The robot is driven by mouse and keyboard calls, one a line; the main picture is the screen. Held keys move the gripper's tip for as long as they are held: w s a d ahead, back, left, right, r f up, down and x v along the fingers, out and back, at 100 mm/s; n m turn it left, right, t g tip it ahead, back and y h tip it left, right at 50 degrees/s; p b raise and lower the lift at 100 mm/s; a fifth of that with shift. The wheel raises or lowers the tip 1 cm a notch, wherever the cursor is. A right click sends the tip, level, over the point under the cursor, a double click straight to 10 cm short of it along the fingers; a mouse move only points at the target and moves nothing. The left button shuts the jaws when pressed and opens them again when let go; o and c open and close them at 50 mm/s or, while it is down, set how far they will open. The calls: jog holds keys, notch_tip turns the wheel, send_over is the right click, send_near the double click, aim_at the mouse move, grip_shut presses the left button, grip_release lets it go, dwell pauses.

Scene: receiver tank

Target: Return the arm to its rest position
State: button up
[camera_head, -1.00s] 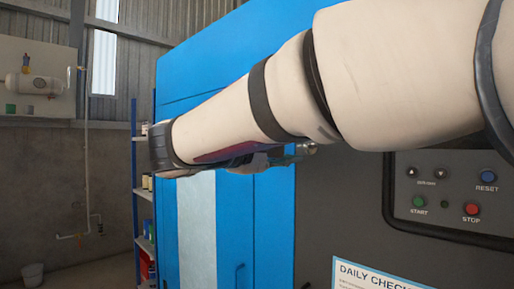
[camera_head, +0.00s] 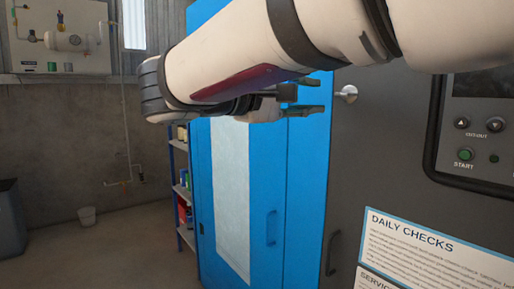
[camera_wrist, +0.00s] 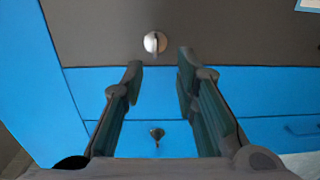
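My gripper (camera_head: 300,99) shows in the head view at the end of my folded arm, in front of the blue cabinet and left of a round metal knob (camera_head: 347,94). In the wrist view my gripper (camera_wrist: 158,80) has its two fingers apart with nothing between them. The knob (camera_wrist: 155,42) shows beyond the fingertips, on the dark panel, apart from them. My arm crosses the top of the head view.
A blue cabinet (camera_head: 296,200) with handles stands close behind my arm. A dark control panel (camera_head: 395,150) with a green START button is at right. Blue shelves (camera_head: 183,190) stand left of the cabinet. A tank board (camera_head: 62,38) hangs on the far wall.

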jog(key=s+d+f+m+g+y, duration=0.3)
jog(key=s+d+f+g+y, duration=0.4)
jog(key=s+d+f, duration=1.1)
jog(key=s+a+f+m+g+y, duration=0.1)
jog(key=s+a+f+m+y, duration=0.1)
jog(key=s+a+f+y, duration=0.4)
jog(key=s+a+f+m+g+y, duration=0.2)
jog(key=s+a+f, duration=0.1)
jog(key=s+f, duration=0.55)
notch_tip(320, 180, up, 28)
jog(key=s+t+p, duration=0.1)
jog(key=t+p, duration=0.2)
jog(key=p, duration=2.2)
jog(key=shift+t+h, duration=0.3)
jog(key=shift+t, duration=0.1)
jog(key=shift+s+d, duration=0.1)
jog(key=shift+d, duration=0.1)
